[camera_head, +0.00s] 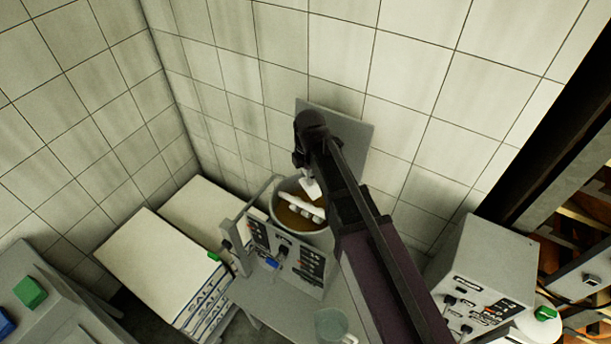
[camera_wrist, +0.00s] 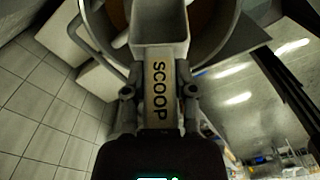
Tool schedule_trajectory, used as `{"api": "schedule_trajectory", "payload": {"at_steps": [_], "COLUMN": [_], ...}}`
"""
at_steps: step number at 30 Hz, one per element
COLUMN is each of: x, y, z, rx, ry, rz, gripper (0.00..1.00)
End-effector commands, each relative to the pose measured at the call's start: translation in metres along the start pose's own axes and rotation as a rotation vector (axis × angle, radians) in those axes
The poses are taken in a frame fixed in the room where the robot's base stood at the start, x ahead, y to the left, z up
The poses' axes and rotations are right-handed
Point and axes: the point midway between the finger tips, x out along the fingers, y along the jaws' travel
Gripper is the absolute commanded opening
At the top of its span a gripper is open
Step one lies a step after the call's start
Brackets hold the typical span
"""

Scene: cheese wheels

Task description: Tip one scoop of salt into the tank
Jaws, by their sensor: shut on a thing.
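The tank (camera_head: 327,238) is a round grey vessel with brown liquid (camera_head: 290,217) and a white bladed part (camera_head: 303,208) inside. My gripper (camera_head: 308,160) is above the tank. A pale scoop (camera_head: 311,187) hangs below it, over the tank opening. In the wrist view my gripper (camera_wrist: 157,92) is shut on the handle of the scoop (camera_wrist: 159,75), which is marked SCOOP. The scoop's grey pan (camera_wrist: 160,28) lies across the tank's rim and brown contents (camera_wrist: 196,14) in that view. I cannot make out salt in the pan, nor its exact tilt.
A control box (camera_head: 285,258) with switches stands in front of the tank. A mug (camera_head: 333,326) stands on the front of the bench. Another switch box (camera_head: 484,270) is at right. A tiled wall (camera_head: 420,90) is behind.

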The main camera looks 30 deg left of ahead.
Motion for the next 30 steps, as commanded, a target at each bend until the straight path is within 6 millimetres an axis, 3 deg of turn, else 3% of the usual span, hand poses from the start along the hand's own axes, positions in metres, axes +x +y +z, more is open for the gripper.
{"api": "schedule_trajectory", "payload": {"at_steps": [6,17,30], "x": [0.0,0.002,0.009], "y": [0.0,0.0,0.0], "z": [0.003,-0.005,-0.022], "rx": [-0.001,-0.003,-0.005], "ry": [0.044,-0.062,-0.313], "rz": [0.001,0.001,0.0], "gripper": [0.0,0.0,0.0]}}
